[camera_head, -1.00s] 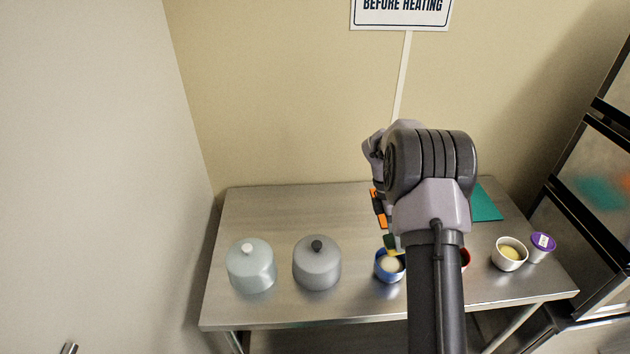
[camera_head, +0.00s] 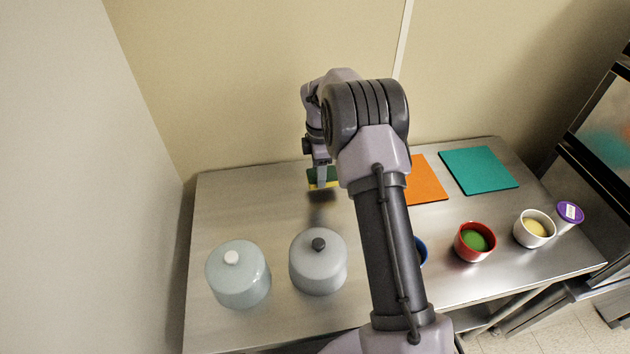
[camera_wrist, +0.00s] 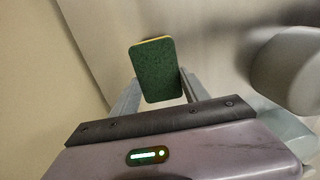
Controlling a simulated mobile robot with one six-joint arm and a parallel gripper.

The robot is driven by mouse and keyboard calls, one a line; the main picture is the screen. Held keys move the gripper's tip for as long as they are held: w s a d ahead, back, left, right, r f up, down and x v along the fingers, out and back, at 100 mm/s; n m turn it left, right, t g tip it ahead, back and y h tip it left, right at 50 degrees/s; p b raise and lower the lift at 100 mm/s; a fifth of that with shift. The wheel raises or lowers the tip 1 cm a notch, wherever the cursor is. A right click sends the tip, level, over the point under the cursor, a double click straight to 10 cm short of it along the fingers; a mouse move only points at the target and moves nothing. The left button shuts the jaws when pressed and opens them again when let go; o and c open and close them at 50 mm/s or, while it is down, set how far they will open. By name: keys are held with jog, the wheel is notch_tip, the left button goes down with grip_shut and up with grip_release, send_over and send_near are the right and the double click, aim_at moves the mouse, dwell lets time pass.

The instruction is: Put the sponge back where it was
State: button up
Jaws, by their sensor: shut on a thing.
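The sponge (camera_head: 323,178) is green with a yellow side. My gripper (camera_head: 322,174) is shut on it and holds it above the back left part of the steel table (camera_head: 250,195), with a dark shadow on the table below. In the wrist view the sponge (camera_wrist: 156,70) sits between the two fingers of my gripper (camera_wrist: 155,88), its green face toward the camera. My arm hides part of the table's middle.
Two lidded pots, one pale blue (camera_head: 238,275) and one grey (camera_head: 318,263), stand at the front left. An orange mat (camera_head: 426,182) and a teal mat (camera_head: 478,170) lie at the back right.

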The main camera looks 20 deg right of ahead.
aim_at(315, 173)
jog(key=f, duration=0.1)
jog(key=f+b, duration=0.1)
jog(key=a+f+b, duration=0.1)
jog(key=shift+w+f, duration=0.3)
jog(key=shift+w, duration=0.1)
jog(key=shift+d, duration=0.1)
jog(key=shift+c, duration=0.7)
jog(key=o, duration=1.3)
